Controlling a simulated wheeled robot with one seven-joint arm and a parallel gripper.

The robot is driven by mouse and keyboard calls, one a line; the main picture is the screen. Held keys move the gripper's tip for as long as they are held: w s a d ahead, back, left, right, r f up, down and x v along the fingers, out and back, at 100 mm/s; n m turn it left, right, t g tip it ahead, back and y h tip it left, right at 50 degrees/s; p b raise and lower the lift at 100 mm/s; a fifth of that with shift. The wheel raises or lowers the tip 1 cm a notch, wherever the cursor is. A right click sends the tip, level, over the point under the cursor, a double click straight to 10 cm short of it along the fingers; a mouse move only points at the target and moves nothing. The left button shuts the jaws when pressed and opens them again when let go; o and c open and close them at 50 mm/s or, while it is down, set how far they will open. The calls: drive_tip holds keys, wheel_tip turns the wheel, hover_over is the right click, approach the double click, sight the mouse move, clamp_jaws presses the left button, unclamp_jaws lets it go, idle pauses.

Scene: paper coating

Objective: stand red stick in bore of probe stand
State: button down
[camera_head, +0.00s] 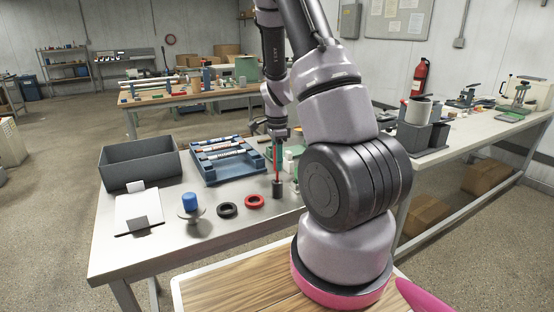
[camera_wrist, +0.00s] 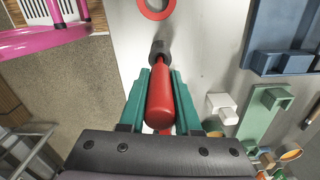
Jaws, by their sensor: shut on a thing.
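The red stick (camera_head: 276,163) is upright between the green fingers of my gripper (camera_head: 277,150). In the wrist view my gripper (camera_wrist: 160,105) is shut on the thick part of the red stick (camera_wrist: 160,98). The small dark grey probe stand (camera_head: 278,188) is on the table directly below the stick. It also shows in the wrist view (camera_wrist: 158,46), beyond the stick's narrow end. The stick's lower end meets the top of the stand in both views. The bore is hidden by the stick, so I cannot tell how deep the end sits.
A red ring (camera_head: 254,201) and a black ring (camera_head: 227,210) lie left of the stand. A blue piece (camera_head: 189,201) stands on a small round pedestal. A blue rack (camera_head: 236,178) and a grey bin (camera_head: 124,178) are behind. Small white and green blocks stand close by on the right.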

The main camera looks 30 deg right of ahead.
drive_tip(key=shift+f, duration=1.9)
drive_tip(key=c, duration=0.5)
unclamp_jaws()
drive_tip(key=shift+r, duration=0.1)
wheel_tip(320, 180, up, 11)
drive_tip(key=shift+f, duration=0.2)
